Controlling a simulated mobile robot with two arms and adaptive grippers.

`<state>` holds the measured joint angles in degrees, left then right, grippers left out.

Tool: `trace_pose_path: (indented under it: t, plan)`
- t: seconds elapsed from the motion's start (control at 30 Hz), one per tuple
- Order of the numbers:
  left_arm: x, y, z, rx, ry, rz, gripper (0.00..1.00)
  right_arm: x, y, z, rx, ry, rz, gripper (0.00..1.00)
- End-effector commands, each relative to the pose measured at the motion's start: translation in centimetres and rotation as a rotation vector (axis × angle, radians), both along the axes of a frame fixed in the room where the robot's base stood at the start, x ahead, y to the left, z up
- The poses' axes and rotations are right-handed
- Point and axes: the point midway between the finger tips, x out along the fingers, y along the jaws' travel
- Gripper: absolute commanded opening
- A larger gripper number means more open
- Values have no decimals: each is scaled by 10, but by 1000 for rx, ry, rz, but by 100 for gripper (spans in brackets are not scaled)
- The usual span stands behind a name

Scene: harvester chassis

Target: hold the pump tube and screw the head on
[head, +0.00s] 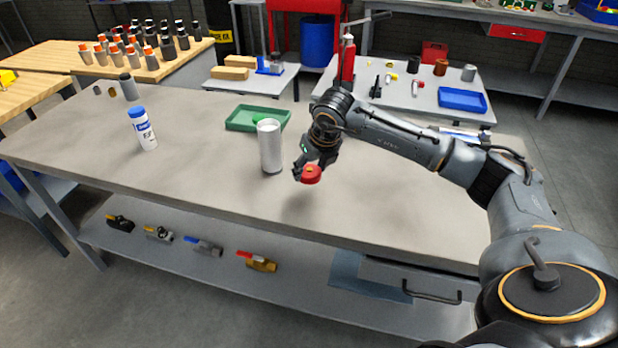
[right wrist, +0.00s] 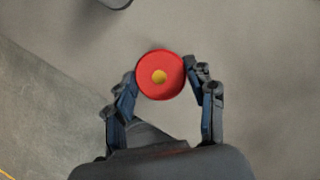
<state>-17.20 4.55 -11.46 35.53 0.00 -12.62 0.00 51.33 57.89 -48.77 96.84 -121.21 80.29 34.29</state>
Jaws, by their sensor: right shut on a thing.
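The pump tube looks to be the light grey upright cylinder (head: 270,147) on the grey workbench (head: 210,190). The head is a round red piece with a yellow centre (head: 311,174); it also shows in the right wrist view (right wrist: 160,75). My right gripper (head: 306,170) is shut on the red head, with one finger on each side of it in the right wrist view (right wrist: 160,78). It holds the head above the bench, just right of the cylinder and apart from it. My left gripper is not in view.
A green tray (head: 240,119) lies behind the cylinder. A white bottle with a blue cap (head: 142,128) and a grey cylinder (head: 128,87) stand to the left. Several valves lie on the lower shelf (head: 190,265). The bench front between bottle and cylinder is clear.

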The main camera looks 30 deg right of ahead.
Motion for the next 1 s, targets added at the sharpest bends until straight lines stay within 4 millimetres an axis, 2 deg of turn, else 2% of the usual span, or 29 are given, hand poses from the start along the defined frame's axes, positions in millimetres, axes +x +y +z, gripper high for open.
trace_pose_path:
  t: [0.1,0.3,0.43,0.63,1.0]
  plan:
    - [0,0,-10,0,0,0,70,-22,10,29,-3,-9,3,15]
    - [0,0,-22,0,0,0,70,-66,31,46,-3,-5,3,15]
    - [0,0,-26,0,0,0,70,-85,39,56,-2,-4,1,15]
    - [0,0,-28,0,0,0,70,-99,46,64,0,-2,0,15]
    - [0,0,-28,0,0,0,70,-100,47,66,-1,-2,-1,15]
